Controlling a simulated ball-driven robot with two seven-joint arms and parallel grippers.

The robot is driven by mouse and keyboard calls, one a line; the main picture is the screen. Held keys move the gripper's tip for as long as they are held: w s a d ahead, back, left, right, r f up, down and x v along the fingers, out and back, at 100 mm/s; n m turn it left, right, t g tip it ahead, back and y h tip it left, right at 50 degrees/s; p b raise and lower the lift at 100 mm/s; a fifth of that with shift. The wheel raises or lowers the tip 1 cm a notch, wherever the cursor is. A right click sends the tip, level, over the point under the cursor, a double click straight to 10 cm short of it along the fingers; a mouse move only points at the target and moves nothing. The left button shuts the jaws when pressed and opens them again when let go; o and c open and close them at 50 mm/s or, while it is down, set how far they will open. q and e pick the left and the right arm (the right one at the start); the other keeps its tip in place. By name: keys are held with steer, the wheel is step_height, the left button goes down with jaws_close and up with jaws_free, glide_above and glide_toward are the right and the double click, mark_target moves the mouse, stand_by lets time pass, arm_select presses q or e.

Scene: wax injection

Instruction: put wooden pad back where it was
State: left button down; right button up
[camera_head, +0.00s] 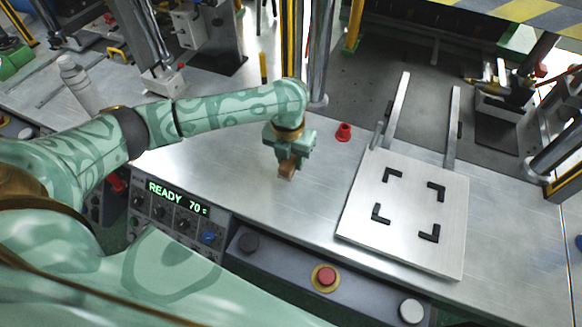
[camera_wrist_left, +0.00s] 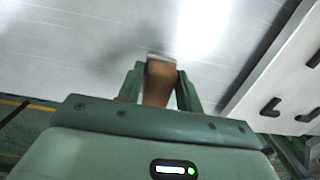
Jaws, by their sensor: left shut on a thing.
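The wooden pad (camera_head: 287,168) is a small brown block held in my left gripper (camera_head: 286,160). The gripper is shut on it over the bare metal table, left of the plate with corner marks. I cannot tell whether the pad touches the table. In the left wrist view the pad (camera_wrist_left: 160,82) sits between the two green fingers of the left gripper (camera_wrist_left: 161,88), its far end pointing up the picture. My right gripper is not in view.
A pale metal plate (camera_head: 402,222) with black corner marks lies to the right. A control panel with a READY display (camera_head: 172,198) and a red button (camera_head: 326,276) lines the front edge. Metal posts rise behind.

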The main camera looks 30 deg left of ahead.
mark_target(290, 166)
arm_select(q)
steer(key=shift+w+a+f, duration=0.1)
steer(key=shift+w+f, duration=0.15)
steer(key=shift+f, duration=0.1)
step_height(290, 166, down, 4)
steer(key=shift+w+a+r+b, duration=0.1)
steer(key=shift+w+r+b, duration=0.1)
steer(key=shift+b, duration=0.85)
steer(key=shift+r, duration=0.15)
steer(key=shift+s, duration=0.1)
steer(key=c, duration=0.9)
jaws_free()
steer(key=shift+c, duration=0.2)
steer(key=r+p, duration=0.2)
steer(key=r, duration=0.4)
steer(key=r+p, duration=0.3)
steer(key=r, duration=0.3)
steer(key=shift+s+a, duration=0.1)
steer(key=shift+s, duration=0.1)
